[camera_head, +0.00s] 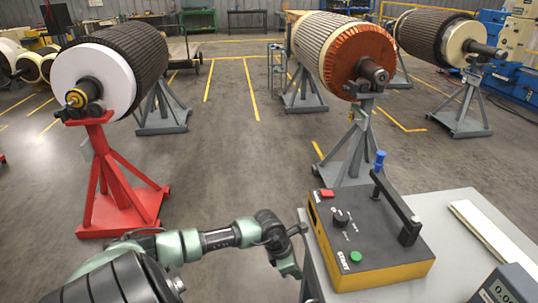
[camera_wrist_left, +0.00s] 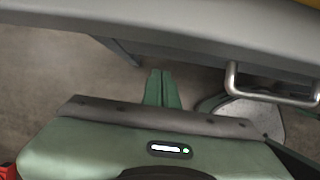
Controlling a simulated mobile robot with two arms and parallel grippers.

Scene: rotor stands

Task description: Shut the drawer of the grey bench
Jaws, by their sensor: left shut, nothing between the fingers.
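The grey bench (camera_head: 448,205) stands at the lower right in the head view. Its grey edge (camera_wrist_left: 200,35) crosses the top of the left wrist view. A metal bar handle (camera_wrist_left: 275,97) sticks out below that edge at the right. How far the drawer stands out I cannot tell. My left gripper (camera_head: 293,270) is beside the bench's left side in the head view. In the left wrist view its green fingers (camera_wrist_left: 162,75) are together and empty, left of the handle and apart from it. My right gripper is out of view.
A black and yellow tester box (camera_head: 365,240) stands on the bench, with a meter (camera_head: 508,288) at its right corner. A red stand (camera_head: 115,185) bears a rotor at the left. A grey stand (camera_head: 350,150) is behind the bench. Open floor (camera_head: 225,165) lies between.

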